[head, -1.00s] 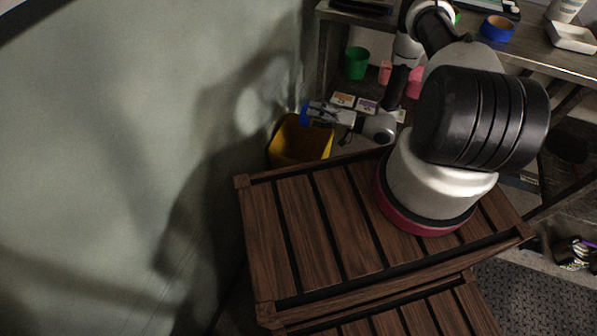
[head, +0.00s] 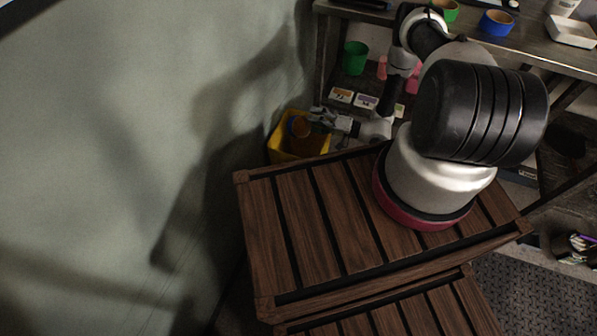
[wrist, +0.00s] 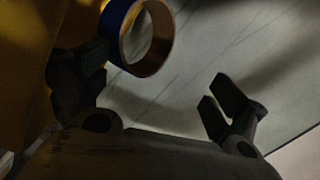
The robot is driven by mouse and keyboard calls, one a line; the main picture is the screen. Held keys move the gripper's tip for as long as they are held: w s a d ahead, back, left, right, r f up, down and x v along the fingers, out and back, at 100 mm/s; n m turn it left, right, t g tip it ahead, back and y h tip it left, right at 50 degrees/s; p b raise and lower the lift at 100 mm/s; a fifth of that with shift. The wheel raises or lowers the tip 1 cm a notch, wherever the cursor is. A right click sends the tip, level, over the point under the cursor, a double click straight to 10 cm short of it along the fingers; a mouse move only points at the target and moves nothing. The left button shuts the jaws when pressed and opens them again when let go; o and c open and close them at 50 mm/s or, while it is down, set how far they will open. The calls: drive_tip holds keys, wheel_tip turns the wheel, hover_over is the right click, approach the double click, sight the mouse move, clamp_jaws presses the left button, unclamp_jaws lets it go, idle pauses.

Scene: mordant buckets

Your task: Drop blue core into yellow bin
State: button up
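The yellow bin (head: 277,142) stands on the floor between the wall and the wooden crate. Its wall also fills the left side of the wrist view (wrist: 18,60). The blue core (wrist: 117,18), a short ring with a tan inside, is beyond the fingers in the wrist view, near the left finger. In the head view the core (head: 300,128) shows tan within the bin's opening. My gripper (wrist: 155,85) is open, with its fingers wide apart. In the head view my gripper (head: 312,117) is at the bin's right side. Whether the core is falling or resting is unclear.
A slatted wooden crate (head: 345,215) is in front of the bin, and the wall (head: 120,150) is to the left. Green (head: 443,11) and blue (head: 497,22) rings sit on the workbench. A green cup (head: 355,58) and small labelled cards (head: 341,95) are below it.

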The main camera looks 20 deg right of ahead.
wheel_tip(320, 180, up, 10)
idle(0.7)
